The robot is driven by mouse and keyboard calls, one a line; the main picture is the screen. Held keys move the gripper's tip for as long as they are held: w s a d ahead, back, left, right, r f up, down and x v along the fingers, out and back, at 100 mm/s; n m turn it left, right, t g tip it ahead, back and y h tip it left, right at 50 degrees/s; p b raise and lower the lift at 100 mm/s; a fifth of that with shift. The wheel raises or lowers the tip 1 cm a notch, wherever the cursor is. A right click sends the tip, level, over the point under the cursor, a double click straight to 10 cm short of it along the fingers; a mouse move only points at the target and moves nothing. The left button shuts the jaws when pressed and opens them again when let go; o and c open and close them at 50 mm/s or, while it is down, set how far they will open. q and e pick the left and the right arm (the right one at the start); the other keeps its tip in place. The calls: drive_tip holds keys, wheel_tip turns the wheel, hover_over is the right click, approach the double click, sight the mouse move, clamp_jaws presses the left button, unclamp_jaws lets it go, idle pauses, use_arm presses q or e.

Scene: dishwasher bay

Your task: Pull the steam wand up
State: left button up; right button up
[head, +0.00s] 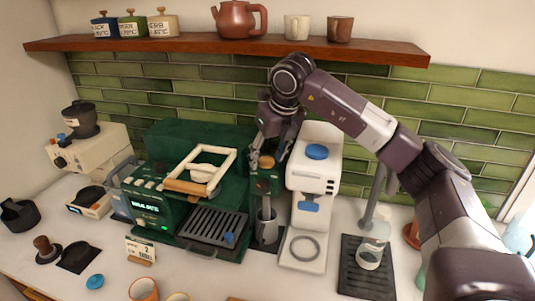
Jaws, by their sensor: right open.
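The dark green espresso machine (190,140) stands at the centre left of the counter. At its right side is a narrow green steam unit (264,184), with a thin upright wand (266,207) reaching down to a metal jug (267,230). My right gripper (269,158) points down just above the top of this unit, its fingers apart with nothing seen between them. Whether a finger touches the unit cannot be told. My left gripper is out of view.
A white grinder (316,170) stands close to the right of my right gripper. A grey tap (376,197) rises above a dark mat (366,285) further right. The wooden shelf (230,45) with a teapot (240,20) and cups hangs above. Cups stand at the front edge.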

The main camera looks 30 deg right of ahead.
drive_tip(key=shift+s, duration=0.1)
drive_tip(key=shift+c, duration=1.1)
clamp_jaws()
wheel_tip(320, 180, up, 6)
drive_tip(key=p, duration=0.3)
drive_tip(key=shift+r, duration=0.1)
